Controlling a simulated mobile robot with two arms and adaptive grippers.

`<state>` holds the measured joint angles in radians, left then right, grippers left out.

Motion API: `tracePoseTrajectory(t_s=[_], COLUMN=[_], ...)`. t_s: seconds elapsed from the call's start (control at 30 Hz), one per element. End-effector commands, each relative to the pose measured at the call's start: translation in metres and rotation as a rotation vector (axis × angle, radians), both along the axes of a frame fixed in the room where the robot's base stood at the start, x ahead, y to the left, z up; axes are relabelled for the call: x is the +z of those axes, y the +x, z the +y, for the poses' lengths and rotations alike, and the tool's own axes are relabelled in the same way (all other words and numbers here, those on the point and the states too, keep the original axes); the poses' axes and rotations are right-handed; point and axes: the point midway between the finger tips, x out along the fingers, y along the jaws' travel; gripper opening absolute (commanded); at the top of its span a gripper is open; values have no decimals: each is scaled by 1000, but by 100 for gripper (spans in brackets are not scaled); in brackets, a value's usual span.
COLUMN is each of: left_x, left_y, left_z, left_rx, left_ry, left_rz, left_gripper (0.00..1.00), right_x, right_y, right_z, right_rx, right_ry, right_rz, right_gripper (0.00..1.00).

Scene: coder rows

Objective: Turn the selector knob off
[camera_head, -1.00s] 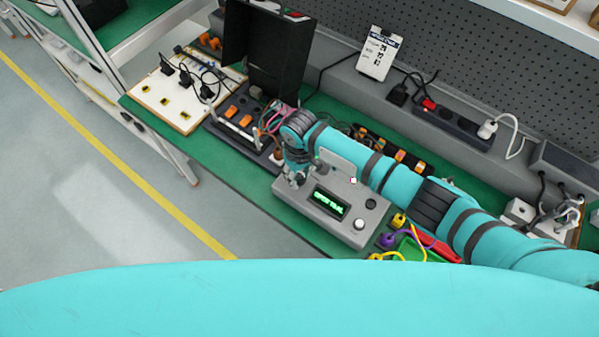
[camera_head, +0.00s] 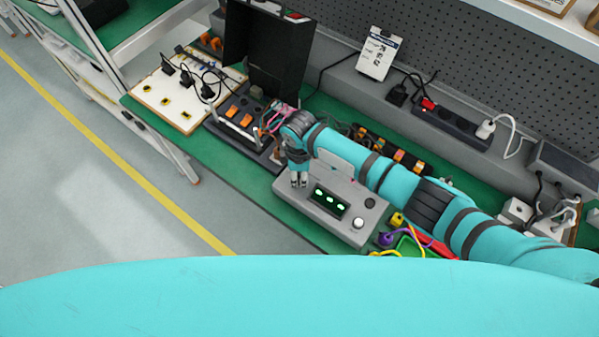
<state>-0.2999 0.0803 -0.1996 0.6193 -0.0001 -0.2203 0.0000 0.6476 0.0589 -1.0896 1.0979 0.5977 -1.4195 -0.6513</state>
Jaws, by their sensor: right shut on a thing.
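A grey control box (camera_head: 311,211) sits on the green bench top. Its small dark display (camera_head: 328,201) shows a few short green marks. A round white button (camera_head: 358,224) and a dark round button (camera_head: 370,203) are on its right part. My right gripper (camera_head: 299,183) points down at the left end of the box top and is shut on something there. The selector knob itself is hidden by the fingers, so I cannot see which way it points. My left gripper is not in view.
A black upright case (camera_head: 266,50) and a dark panel with orange switches (camera_head: 239,121) stand left of my right arm. A white board with plugs (camera_head: 172,98) lies farther left. Coloured leads (camera_head: 408,238) lie right of the box. A power strip (camera_head: 450,125) runs behind.

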Motion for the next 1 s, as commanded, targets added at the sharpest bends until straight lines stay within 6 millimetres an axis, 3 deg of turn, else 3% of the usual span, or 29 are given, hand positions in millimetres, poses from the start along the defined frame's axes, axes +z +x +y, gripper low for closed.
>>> tracePoseTrajectory(t_s=[0.7, 1.0], left_x=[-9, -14], left_y=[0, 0], left_z=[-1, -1], left_rx=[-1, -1], left_ry=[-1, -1], left_rz=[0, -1], left_gripper=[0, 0], right_x=[-1, 0], right_y=[0, 1], right_z=[0, 0], right_rx=[671, 878], right_ry=[2, 2], right_rz=[-1, -1], right_gripper=[0, 0])
